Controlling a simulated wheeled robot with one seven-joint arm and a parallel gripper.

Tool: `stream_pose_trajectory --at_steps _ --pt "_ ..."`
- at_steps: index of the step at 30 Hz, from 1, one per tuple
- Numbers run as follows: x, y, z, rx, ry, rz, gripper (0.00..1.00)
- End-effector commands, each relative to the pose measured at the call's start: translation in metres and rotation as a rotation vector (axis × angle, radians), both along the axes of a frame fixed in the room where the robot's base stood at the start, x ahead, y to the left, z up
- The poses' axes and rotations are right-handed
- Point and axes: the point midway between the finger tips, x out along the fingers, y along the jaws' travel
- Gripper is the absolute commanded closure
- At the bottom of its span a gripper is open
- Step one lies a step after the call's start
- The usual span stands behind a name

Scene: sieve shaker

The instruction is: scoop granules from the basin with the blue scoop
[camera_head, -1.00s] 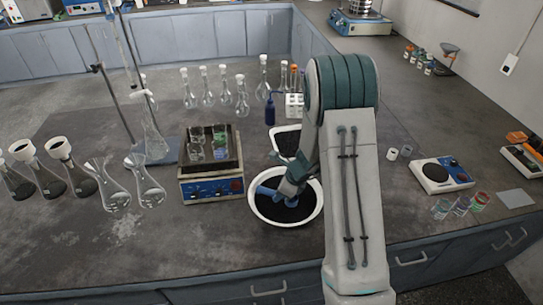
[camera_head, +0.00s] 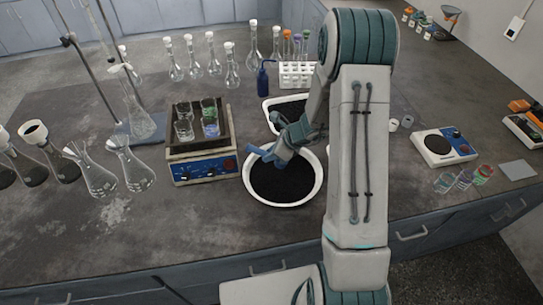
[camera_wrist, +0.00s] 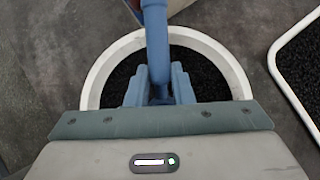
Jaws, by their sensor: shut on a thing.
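The white round basin (camera_head: 283,200) stands on the bench in front of my arm, holding dark granules (camera_head: 285,182). It also shows in the wrist view (camera_wrist: 238,75), below my gripper. My gripper (camera_head: 287,148) is above the far part of the basin. It is shut on the handle of the blue scoop (camera_head: 262,154); the handle runs between the fingers in the wrist view (camera_wrist: 156,50). The scoop's head reaches to the left, over the basin's upper left rim. Whether granules are in the scoop cannot be seen.
A white rectangular tray (camera_head: 267,117) of dark granules lies behind the basin. A shaker with beakers (camera_head: 203,170) is close on the left. Flasks (camera_head: 97,178) stand farther left. A balance (camera_head: 443,147) is at the right. Bare bench lies in front of the shaker.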

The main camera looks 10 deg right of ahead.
Motion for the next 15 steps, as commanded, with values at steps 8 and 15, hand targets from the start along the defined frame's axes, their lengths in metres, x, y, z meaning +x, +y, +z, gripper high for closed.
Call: stream_pose_trajectory --at_steps 8,15 --pt "0.0007 0.0003 -0.0047 0.074 -0.043 -0.003 0.98" --pt "0.0016 0.0012 -0.005 0.145 -0.087 -0.002 0.98"
